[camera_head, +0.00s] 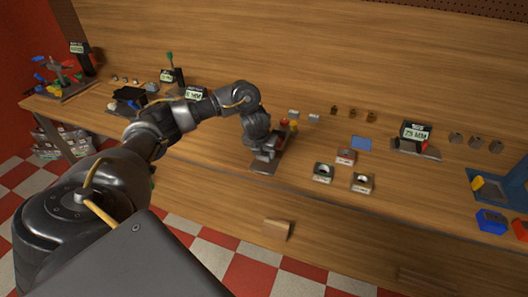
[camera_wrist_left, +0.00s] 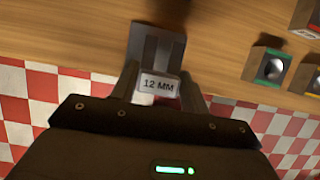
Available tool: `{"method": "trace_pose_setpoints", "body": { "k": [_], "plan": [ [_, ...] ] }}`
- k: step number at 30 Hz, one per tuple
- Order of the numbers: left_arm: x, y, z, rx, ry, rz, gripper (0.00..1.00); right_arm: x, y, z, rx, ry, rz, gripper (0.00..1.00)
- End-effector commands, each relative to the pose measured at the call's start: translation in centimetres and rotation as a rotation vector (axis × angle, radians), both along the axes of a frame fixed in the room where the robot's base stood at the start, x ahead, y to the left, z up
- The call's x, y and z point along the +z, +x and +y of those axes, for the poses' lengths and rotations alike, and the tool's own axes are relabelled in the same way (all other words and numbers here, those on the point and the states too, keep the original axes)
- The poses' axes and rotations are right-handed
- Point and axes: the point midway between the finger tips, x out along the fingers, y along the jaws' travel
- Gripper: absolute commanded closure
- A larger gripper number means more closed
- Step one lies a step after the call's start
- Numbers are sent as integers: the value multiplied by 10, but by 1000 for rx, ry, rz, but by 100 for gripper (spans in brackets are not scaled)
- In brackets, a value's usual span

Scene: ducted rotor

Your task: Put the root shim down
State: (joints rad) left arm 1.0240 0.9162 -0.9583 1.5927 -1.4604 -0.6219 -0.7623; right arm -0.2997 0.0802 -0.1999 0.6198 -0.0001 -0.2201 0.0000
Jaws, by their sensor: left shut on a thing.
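My left gripper (camera_head: 264,154) is over the front part of the wooden bench, just above a grey plate. In the left wrist view its two fingers (camera_wrist_left: 159,88) are shut on a small block with a "12 MM" label (camera_wrist_left: 158,85), which I take to be the root shim. The grey metal plate (camera_wrist_left: 145,40) lies just beyond the block. I cannot tell whether the block touches the plate. In the head view the block is not clear within the gripper. My right gripper is not in view.
Right of the left gripper stand small blocks with round holes, one green-marked (camera_head: 323,173), one yellow-marked (camera_head: 361,183), and a red one (camera_head: 346,157). A blue flat piece (camera_head: 362,143) lies behind them. The bench's front edge is close to the gripper.

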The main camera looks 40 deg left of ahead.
Motion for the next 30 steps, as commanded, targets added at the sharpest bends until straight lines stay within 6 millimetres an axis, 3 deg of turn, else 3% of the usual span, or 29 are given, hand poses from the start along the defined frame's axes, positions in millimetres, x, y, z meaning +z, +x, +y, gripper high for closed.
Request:
{"method": "trace_pose_setpoints", "body": {
  "k": [1,3,9,19,30],
  "plan": [
    [25,-6,-5,-8,5,-7,81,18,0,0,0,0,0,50],
    [40,-17,-13,-7,3,-7,81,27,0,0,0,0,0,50],
    [59,-55,-42,-9,2,-4,81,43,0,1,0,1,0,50],
    [73,-88,-68,-2,-1,-2,81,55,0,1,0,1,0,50],
    [73,-92,-76,42,0,-2,81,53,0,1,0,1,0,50]
  ]
}}
